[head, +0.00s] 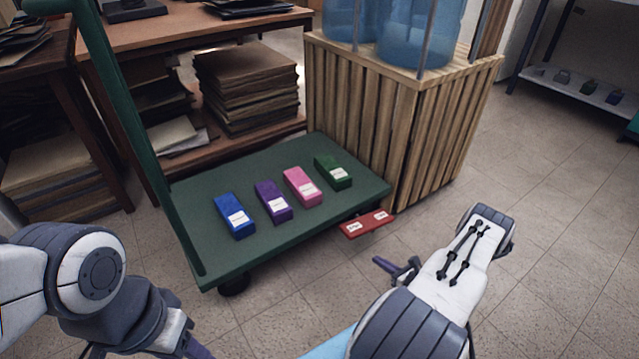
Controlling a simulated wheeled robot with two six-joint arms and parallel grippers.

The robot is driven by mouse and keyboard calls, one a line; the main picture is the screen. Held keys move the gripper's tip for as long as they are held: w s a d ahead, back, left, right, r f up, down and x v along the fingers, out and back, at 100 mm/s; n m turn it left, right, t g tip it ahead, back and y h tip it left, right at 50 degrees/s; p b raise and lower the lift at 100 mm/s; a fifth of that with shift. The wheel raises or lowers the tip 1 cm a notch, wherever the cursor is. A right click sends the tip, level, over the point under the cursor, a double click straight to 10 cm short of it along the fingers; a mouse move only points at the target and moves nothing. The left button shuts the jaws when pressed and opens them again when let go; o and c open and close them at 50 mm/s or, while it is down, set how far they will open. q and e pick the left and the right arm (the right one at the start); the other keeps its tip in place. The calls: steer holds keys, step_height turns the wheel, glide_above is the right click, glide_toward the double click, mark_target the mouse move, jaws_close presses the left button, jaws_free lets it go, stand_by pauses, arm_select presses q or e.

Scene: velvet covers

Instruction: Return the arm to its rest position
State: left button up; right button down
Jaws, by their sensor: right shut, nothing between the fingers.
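My right gripper (396,268) is shut and empty, low over the tiled floor to the right of the green cart (205,262). It is apart from the boxes. My left arm comes in at the bottom left, and its gripper (190,349) is only partly in the picture, so its fingers cannot be read. Blue (235,215), purple (273,201), pink (302,187) and green (333,171) boxes with white labels lie in a row on the cart's deck.
A red plate (367,224) with two white labels sits by the cart's right edge. A slatted wooden crate (400,125) with blue water jugs (420,35) stands behind. A brown table (180,30) with stacked folders (247,88) is at back left. Floor at right is clear.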

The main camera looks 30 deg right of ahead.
steer(key=w+a+r+n+g+y+p, duration=0.2)
steer(key=w+a+r+n+g+y, duration=0.25)
steer(key=a+r+n, duration=0.4)
steer(key=w+a+r+n+g+y+p, duration=0.1)
steer(key=w+a+r+n+g+y, duration=0.35)
steer(key=a+r, duration=0.7)
steer(key=s+a+r+n+g+p, duration=0.25)
steer(key=a+r+n+g, duration=0.35)
steer(key=a+r+n, duration=0.55)
steer(key=s+a+r+n+g+h+p, duration=0.2)
steer(key=s+a+r+n+h, duration=0.4)
steer(key=s+a+r, duration=0.45)
steer(key=s+r+n+t+h+p, duration=0.35)
steer(key=s+r+n, duration=0.45)
steer(key=s+n, duration=0.5)
step_height(320, 180, up, 37)
steer(key=p, duration=3.6)
steer(key=shift+w+a+r+p, duration=0.2)
steer(key=shift+w+p, duration=0.15)
steer(key=shift+w, duration=0.05)
